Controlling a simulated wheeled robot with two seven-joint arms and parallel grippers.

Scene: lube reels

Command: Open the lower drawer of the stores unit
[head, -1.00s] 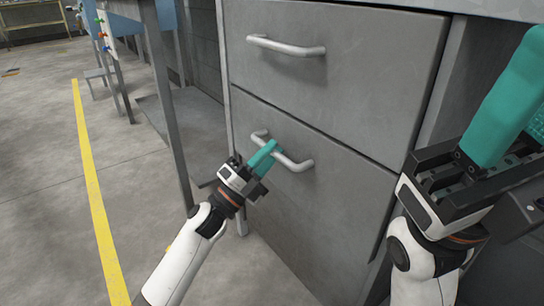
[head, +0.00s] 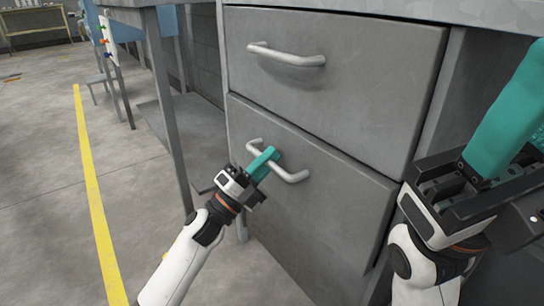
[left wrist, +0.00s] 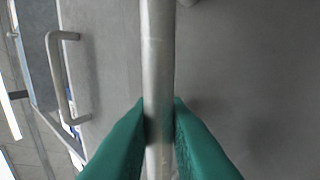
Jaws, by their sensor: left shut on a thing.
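The grey stores unit has an upper drawer (head: 330,90) and a lower drawer (head: 320,200), each with a silver bar handle. My left gripper (head: 267,158) is shut on the lower handle (head: 292,177), near its middle. In the left wrist view, its teal fingers (left wrist: 160,120) sit on both sides of the lower handle (left wrist: 158,50). The lower front seems to stand slightly forward of the upper one. My right gripper (head: 512,105) is at the right edge, away from the handles. Its fingertips run out of view, so its opening is unclear.
The upper handle (head: 290,55) is free; it also shows in the left wrist view (left wrist: 60,80). A grey table leg (head: 168,110) stands left of the unit. Open floor with a yellow line (head: 92,190) lies to the left.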

